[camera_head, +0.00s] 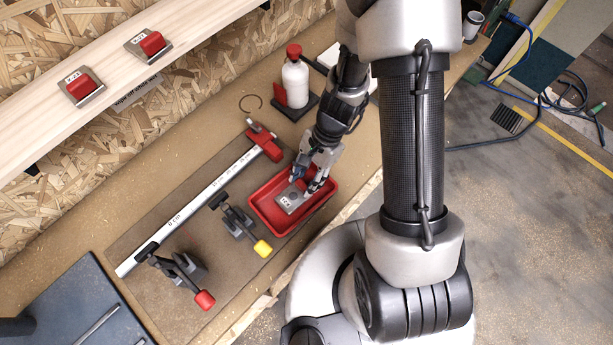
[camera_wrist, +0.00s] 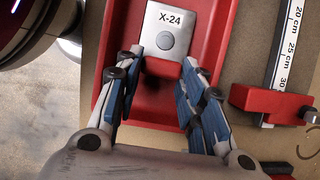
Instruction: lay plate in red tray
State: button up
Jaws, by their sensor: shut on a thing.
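The metal plate (camera_head: 288,202), labelled X-24, is at the red tray (camera_head: 259,219), within its outline. In the wrist view the plate (camera_wrist: 163,38) shows its label and a round grey button, with the tray (camera_wrist: 107,45) around and beneath it. My gripper (camera_head: 308,186) is over the tray, fingers pointing down. In the wrist view my gripper (camera_wrist: 185,78) is shut on the plate's red block (camera_wrist: 188,92), one finger on each side. Whether the plate touches the tray floor I cannot tell.
A measuring rail with a red end (camera_head: 265,142) lies left of the tray. Two toggle clamps (camera_head: 240,224) (camera_head: 182,272) stand nearby. A white bottle (camera_head: 295,82) stands behind. Two similar plates (camera_head: 81,87) (camera_head: 148,45) sit on the wooden shelf (camera_head: 40,118).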

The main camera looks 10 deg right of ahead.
jog(key=o, duration=1.3)
jog(key=shift+c, duration=0.2)
jog(key=shift+d+r+p, duration=0.1)
jog(key=shift+r+p, duration=0.3)
jog(key=s+d+r+n+t+h+p, duration=0.1)
jog(key=d+r+n+t+p, duration=0.15)
jog(key=r, duration=1.05)
jog(key=d+r+n+t+h+p, duration=0.1)
jog(key=r+n, duration=0.3)
jog(key=r, duration=0.9)
jog(key=s+d+r+n+t+h, duration=0.1)
jog(key=s+d+r+n+t, duration=0.1)
jog(key=s+r+n, duration=0.3)
jog(key=s+r+t, duration=0.1)
jog(key=s+r, duration=0.2)
jog(key=r, duration=0.1)
jog(key=shift+s+d+n+h, duration=0.2)
jog(key=shift+n+h, duration=0.15)
jog(key=shift+h, duration=0.05)
notch_tip(320, 180, down, 9)
jog(key=b, duration=0.9)
